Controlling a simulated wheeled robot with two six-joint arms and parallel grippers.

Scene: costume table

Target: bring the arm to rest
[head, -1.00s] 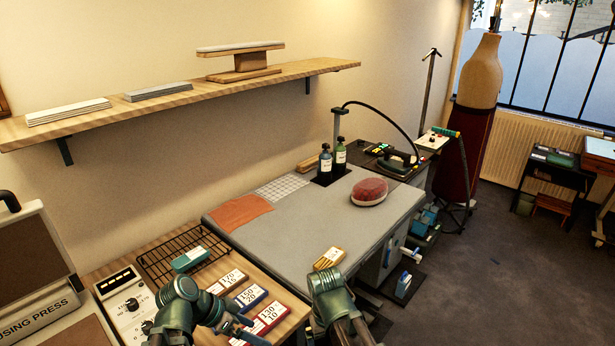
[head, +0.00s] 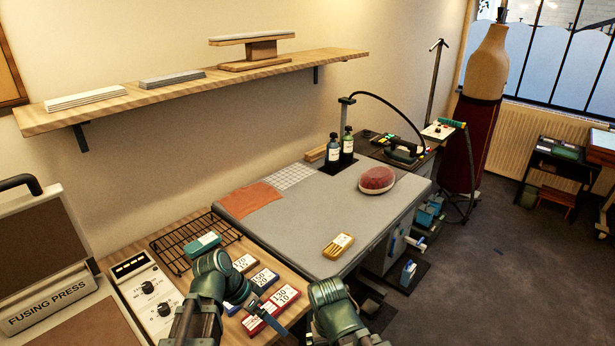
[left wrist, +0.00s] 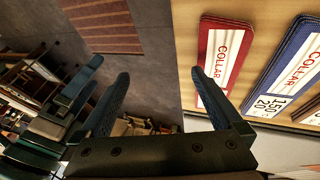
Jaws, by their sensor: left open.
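My left gripper (head: 264,314) is over the right edge of the wooden table, by the red labelled block (head: 280,301). Its two dark blue fingers stand apart with nothing between them, as the left wrist view (left wrist: 160,78) shows. In that view the red block (left wrist: 222,58) lies just right of the fingers and the blue block (left wrist: 290,68) further right. The fingers overlap the red block's edge in the picture; I cannot tell if they touch it. My right arm (head: 335,303) shows at the bottom middle; its fingers are out of sight.
A fusing press (head: 50,270) and a control box (head: 147,300) stand at left. A black wire rack (head: 170,248) holds a teal block (head: 203,243). The grey board (head: 310,215) bears a yellow box (head: 338,246) and a red cushion (head: 377,179). Open floor lies at right.

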